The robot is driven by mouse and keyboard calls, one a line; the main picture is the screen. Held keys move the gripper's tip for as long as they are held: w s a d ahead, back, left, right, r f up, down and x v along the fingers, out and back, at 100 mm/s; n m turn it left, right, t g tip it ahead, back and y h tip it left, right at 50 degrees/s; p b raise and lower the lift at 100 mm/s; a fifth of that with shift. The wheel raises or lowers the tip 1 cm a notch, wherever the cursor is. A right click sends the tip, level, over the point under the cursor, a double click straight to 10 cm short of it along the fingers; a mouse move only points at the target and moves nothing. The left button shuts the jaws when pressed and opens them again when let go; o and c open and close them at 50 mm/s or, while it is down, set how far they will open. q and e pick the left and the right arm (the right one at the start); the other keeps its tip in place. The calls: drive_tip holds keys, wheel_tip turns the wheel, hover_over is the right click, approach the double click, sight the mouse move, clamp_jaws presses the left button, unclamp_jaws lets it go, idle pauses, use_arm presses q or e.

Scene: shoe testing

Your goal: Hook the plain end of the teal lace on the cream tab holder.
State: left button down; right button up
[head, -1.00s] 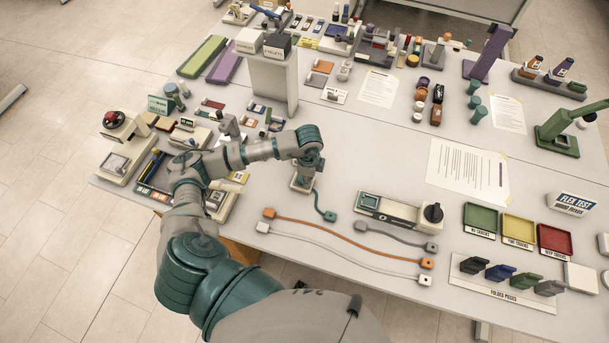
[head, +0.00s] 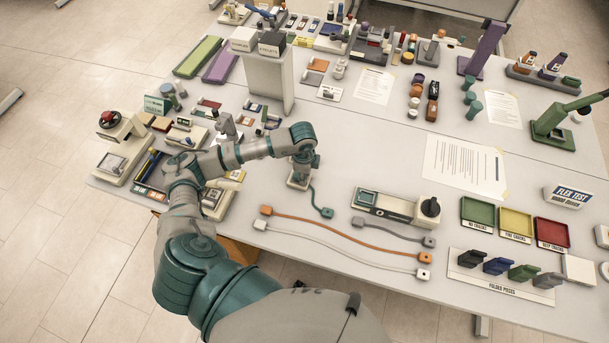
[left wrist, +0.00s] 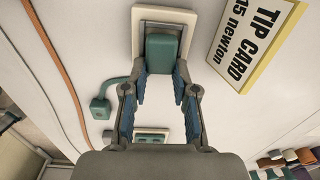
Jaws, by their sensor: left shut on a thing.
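My left gripper (head: 303,175) points down at the cream tab holder (head: 297,184), in the middle left of the head view. In the left wrist view the gripper (left wrist: 162,73) is shut on the plain teal block end of the teal lace (left wrist: 163,52). The block lies over the cream tab holder (left wrist: 138,14); whether it is hooked there cannot be told. The teal lace (head: 316,203) runs from under the gripper to its other teal end (head: 327,213), which lies on the table. My right gripper is not in view.
Orange (head: 335,229), white (head: 340,253) and grey (head: 395,234) laces lie to the right of the arm. A white tip card (left wrist: 252,38) with yellow edges lies beside the holder. A cream device with a black knob (head: 430,207) stands further right.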

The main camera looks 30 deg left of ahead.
use_arm(q)
drive_tip(key=shift+s+f, duration=0.4)
drive_tip(key=shift+f, duration=0.3)
drive_tip(key=c, duration=0.8)
unclamp_jaws()
drive_tip(key=shift+w, duration=0.4)
drive_tip(key=shift+s+a+r, duration=0.1)
wheel_tip(320, 180, up, 12)
drive_tip(key=shift+f, duration=0.1)
